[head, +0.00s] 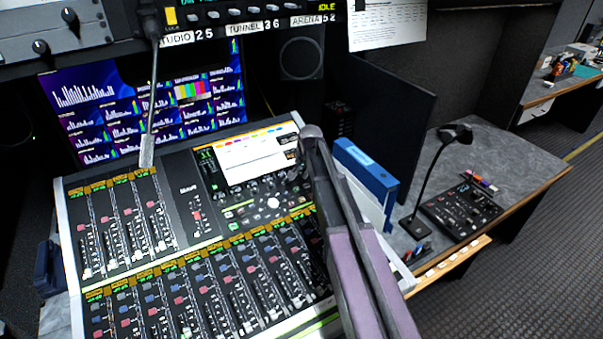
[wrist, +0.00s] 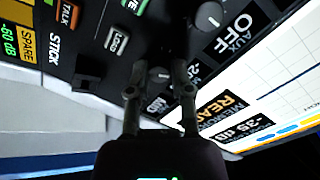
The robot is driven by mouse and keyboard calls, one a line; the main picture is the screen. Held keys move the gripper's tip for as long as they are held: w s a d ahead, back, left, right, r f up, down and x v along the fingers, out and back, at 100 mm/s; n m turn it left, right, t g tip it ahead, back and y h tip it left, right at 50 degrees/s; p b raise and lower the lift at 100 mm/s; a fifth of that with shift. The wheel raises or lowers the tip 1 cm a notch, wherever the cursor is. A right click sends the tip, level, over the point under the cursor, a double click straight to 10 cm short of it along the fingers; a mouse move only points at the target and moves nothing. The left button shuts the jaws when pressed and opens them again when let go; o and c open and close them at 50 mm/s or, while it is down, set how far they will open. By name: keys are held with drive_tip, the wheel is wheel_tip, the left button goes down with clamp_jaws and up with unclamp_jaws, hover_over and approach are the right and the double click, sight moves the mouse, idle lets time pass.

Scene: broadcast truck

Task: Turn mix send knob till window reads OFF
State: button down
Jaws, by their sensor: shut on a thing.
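In the wrist view, my gripper (wrist: 160,73) has its two fingers closed on the sides of a small dark knob (wrist: 161,77) on the console panel. A label beside this knob (wrist: 157,103) seems to read MIX, partly covered. Its small window (wrist: 197,72) is mostly hidden by the right finger; a minus sign and part of a number show, not OFF. A neighbouring knob (wrist: 208,16) sits by a window reading AUX OFF (wrist: 233,34). In the head view, my arm covers the knob at the upper right of the mixing console (head: 187,243).
A blue binder (head: 366,170) and a gooseneck microphone (head: 440,165) stand right of the console.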

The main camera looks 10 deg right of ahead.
drive_tip(key=n, duration=0.6)
drive_tip(key=shift+s+f+h, duration=0.1)
drive_tip(key=shift+s+h, duration=0.1)
drive_tip(key=shift+h, duration=0.1)
idle(0.4)
drive_tip(key=c, duration=0.5)
unclamp_jaws()
drive_tip(key=shift+w, duration=0.1)
drive_tip(key=shift+w, duration=0.1)
